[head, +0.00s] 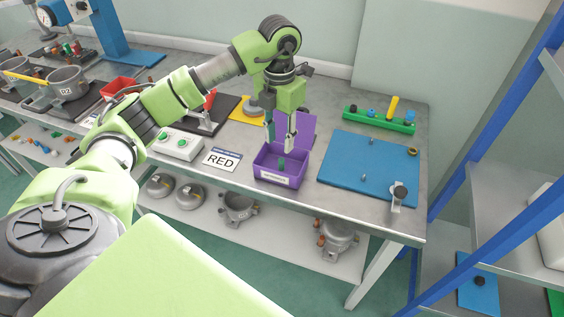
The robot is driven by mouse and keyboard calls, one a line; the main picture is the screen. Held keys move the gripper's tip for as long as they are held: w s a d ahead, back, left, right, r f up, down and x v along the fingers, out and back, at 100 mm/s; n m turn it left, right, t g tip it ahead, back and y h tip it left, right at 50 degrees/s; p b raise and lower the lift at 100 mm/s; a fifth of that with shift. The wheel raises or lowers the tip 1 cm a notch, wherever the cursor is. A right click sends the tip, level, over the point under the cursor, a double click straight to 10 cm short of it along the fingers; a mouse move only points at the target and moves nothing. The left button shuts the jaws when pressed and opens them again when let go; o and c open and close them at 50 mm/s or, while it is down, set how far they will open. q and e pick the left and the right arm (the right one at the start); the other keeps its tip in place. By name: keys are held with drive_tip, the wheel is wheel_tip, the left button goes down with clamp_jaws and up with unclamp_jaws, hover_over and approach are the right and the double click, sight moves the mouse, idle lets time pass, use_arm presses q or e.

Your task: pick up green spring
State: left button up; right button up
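A purple box (294,182) with a white label on its front and its lid raised at the back stands on the workbench. A small dark green piece, likely the green spring (281,163), sits inside the box. My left gripper (281,149) hangs pointing down over the box, with its fingers apart and nothing visible between them. The green piece is just below the fingertips. I cannot tell the exact height gap. My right gripper is out of view.
A white "RED" card (221,159) and a button box (177,144) lie left of the purple box. A blue board (345,165) with pins and a clamp is to the right. A green rack (378,119) stands behind it. Blue posts border the right side.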

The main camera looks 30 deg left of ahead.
sight(281, 159)
use_arm(q)
wheel_tip(281, 159, down, 3)
drive_tip(key=shift+f, duration=0.1)
wheel_tip(281, 159, down, 5)
drive_tip(key=shift+w+d+r+p, duration=0.1)
drive_tip(key=shift+w+d+p, duration=0.05)
drive_tip(key=shift+p, duration=1)
drive_tip(key=shift+f, duration=0.25)
clamp_jaws()
